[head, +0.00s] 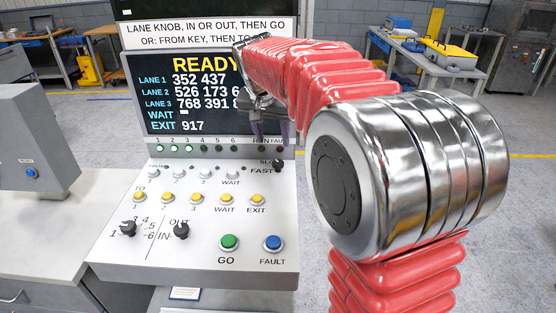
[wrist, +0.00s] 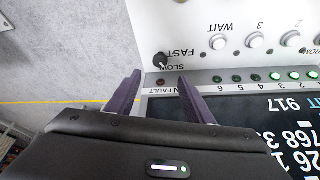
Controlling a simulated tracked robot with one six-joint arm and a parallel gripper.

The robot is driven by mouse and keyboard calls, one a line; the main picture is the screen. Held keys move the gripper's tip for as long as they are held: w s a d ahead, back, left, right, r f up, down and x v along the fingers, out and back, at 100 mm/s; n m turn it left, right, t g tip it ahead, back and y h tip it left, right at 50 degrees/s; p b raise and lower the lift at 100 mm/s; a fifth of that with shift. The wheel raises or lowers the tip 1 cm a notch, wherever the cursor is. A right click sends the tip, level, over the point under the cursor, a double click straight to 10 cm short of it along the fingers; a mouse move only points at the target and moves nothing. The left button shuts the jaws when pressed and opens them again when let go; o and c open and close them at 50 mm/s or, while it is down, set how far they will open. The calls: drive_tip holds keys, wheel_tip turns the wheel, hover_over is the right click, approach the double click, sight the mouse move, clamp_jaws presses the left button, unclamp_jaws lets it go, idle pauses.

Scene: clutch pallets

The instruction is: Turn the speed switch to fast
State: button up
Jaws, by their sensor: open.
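The speed switch (head: 279,165) is a small black knob at the right edge of the grey control panel, beside the labels SLOW and FAST. In the wrist view, which shows the panel upside down, the switch (wrist: 160,61) lies just beyond my fingertips. Which label it points to is too small to tell. My gripper (head: 270,140) is above the switch in the head view. In the wrist view my gripper (wrist: 158,80) has its two purple fingers apart, with nothing between them but the panel behind. The fingers look apart from the knob.
A screen (head: 190,95) reading READY stands behind the panel. Yellow buttons (head: 257,199), a green GO button (head: 229,242), a blue FAULT button (head: 273,243) and two other black knobs (head: 128,228) are on the panel. Floor right of the panel is open.

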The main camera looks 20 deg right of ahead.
sight(279, 163)
drive_tip(key=x, duration=1.2)
drive_tip(key=shift+c, duration=0.5)
drive_tip(key=c, duration=0.9)
drive_tip(key=shift+d, duration=0.2)
drive_tip(key=shift+a, duration=0.1)
